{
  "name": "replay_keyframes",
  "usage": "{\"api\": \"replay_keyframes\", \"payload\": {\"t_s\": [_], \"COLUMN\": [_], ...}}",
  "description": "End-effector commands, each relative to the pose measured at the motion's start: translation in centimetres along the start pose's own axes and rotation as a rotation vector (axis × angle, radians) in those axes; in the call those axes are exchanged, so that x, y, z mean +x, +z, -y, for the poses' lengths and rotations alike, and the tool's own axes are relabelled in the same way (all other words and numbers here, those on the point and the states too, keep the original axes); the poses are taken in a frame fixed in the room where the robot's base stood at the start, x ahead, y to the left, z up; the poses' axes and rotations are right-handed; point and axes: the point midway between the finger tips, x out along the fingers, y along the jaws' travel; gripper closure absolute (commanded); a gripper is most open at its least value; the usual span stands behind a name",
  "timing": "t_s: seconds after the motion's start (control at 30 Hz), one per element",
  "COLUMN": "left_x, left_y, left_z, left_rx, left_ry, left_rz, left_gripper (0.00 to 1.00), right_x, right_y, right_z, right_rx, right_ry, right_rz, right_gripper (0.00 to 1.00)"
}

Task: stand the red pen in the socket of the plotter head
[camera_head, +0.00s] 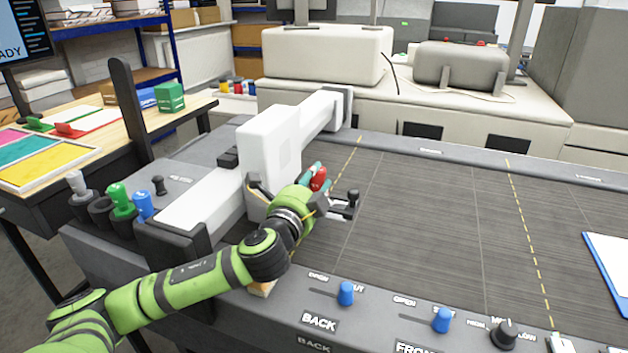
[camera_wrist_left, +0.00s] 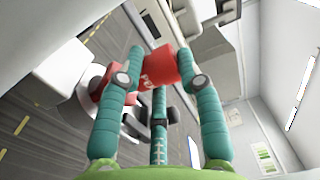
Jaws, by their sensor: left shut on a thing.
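My left gripper (camera_head: 311,179) is beside the white plotter head (camera_head: 268,150), with its teal fingers shut on the red pen (camera_head: 320,179). In the left wrist view the pen (camera_wrist_left: 161,65) shows between the fingers of the gripper (camera_wrist_left: 160,54); its lower end is hidden and its exact tilt is unclear. A second red part (camera_wrist_left: 112,93) shows behind one finger, and I cannot tell whether it belongs to the pen. A grey and black bracket (camera_head: 345,204) juts out from the plotter head just beyond the gripper. The socket opening is hidden. My right gripper is not in view.
Green (camera_head: 120,200), blue (camera_head: 142,206) and grey (camera_head: 77,186) pens stand in holders at the plotter's left. The dark plotter bed (camera_head: 440,220) is largely clear. Blue knobs (camera_head: 346,293) line its front edge. A blue-edged board (camera_head: 608,262) lies at the right.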

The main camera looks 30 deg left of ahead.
Motion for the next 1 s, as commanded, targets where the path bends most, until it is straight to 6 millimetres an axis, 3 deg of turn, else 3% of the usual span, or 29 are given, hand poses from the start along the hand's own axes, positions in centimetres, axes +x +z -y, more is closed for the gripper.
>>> {"api": "replay_keyframes", "payload": {"t_s": [0.5,0.8,0.83,0.87,0.9,1.0], "left_x": [0.0,0.0,0.0,0.0,0.0,0.0], "left_y": [0.0,0.0,0.0,0.0,0.0,0.0], "left_z": [-1.6,-1.6,-1.6,-1.6,-1.6,-1.6], "left_rx": [-0.001,0.000,0.000,0.000,0.000,0.000], "left_ry": [0.000,-0.001,-0.001,-0.001,-0.001,0.000], "left_rz": [0.000,0.000,0.000,0.000,0.000,0.000], "left_gripper": [0.97,0.97,0.56,0.44,0.36,0.36], "right_x": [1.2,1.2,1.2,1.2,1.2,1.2], "right_y": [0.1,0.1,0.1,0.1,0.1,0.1], "right_z": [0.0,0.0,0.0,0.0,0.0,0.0], "right_rx": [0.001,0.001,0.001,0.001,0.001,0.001], "right_ry": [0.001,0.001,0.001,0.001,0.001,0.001], "right_rz": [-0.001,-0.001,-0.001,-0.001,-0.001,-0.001], "right_gripper": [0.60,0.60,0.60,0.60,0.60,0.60]}}
